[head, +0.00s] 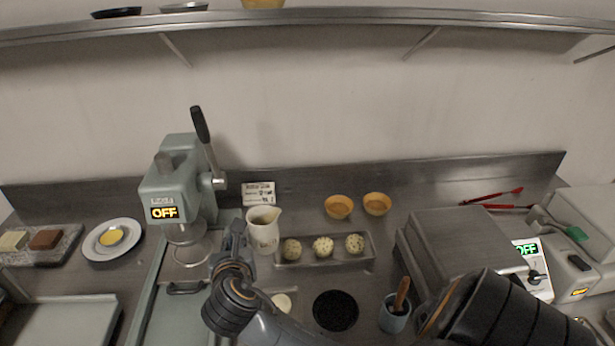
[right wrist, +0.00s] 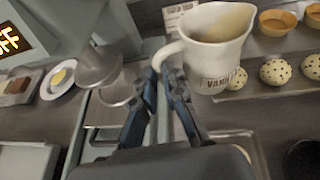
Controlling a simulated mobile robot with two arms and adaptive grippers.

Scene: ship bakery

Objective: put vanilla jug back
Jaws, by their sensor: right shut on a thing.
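The vanilla jug (head: 263,232) is a cream pitcher with its spout to the right, upright beside the left end of the dough-ball tray. In the right wrist view the jug (right wrist: 216,42) shows a "VANIL…" label, and its handle (right wrist: 163,52) is at my fingertips. My right gripper (head: 238,237) is left of the jug and shut on its handle; the fingers also show in the right wrist view (right wrist: 168,76). I cannot tell whether the jug's base touches the counter. My left gripper is not in view.
A press (head: 176,190) reading OFF stands left of the jug. A tray (head: 325,260) of three speckled balls is right of it, with two orange bowls (head: 339,207) behind. A black round mat (head: 336,311) and a grey cup (head: 394,318) are in front. A label card (head: 258,193) stands behind.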

